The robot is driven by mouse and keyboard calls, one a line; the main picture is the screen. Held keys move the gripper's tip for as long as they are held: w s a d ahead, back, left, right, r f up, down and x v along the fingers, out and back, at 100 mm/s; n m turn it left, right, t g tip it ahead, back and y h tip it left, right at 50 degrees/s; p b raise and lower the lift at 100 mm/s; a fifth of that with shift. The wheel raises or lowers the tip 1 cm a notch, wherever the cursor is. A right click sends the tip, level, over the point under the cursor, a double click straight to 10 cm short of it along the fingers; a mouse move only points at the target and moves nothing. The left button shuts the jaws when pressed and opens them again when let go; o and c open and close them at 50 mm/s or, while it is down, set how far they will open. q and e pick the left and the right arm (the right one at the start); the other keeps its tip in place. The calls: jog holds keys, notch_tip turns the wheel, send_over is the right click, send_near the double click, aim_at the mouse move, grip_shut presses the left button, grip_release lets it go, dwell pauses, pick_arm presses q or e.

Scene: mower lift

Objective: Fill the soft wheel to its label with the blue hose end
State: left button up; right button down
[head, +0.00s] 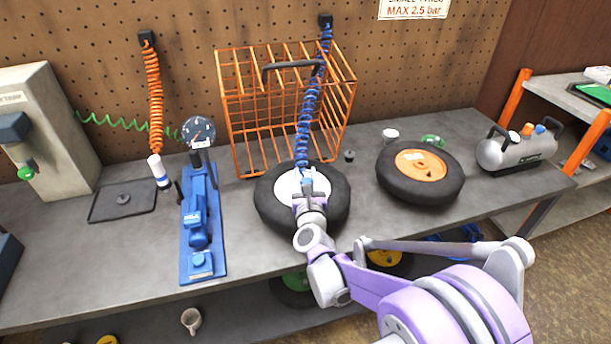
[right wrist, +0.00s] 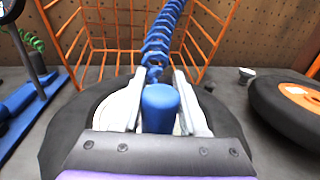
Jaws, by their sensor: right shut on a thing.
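The blue coiled hose (head: 306,115) hangs from the pegboard in front of the orange cage. My right gripper (head: 307,182) is shut on the blue hose end (right wrist: 160,108), which sits between the fingers in the right wrist view. The gripper is over a black wheel (head: 268,212) with a white hub, lying flat on the bench; whether the hose end touches its valve is hidden. A second black wheel (head: 420,188) with an orange hub lies flat to the right. I cannot tell which wheel is soft, and no fill label is legible on either. My left gripper is not in view.
An orange wire cage (head: 240,110) stands behind the white-hub wheel. A blue foot pump (head: 202,225) with a round gauge (head: 198,132), an orange coiled hose (head: 153,95) and a black tray (head: 122,201) are left. A silver air tank (head: 516,152) stands at the right end.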

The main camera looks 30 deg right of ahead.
jog(key=shift+f+b, duration=0.35)
jog(key=shift+f, duration=0.2)
jog(key=c, duration=0.7)
grip_release()
jog(key=shift+c, duration=0.2)
jog(key=shift+v, duration=5.55)
jog(key=shift+r, duration=0.15)
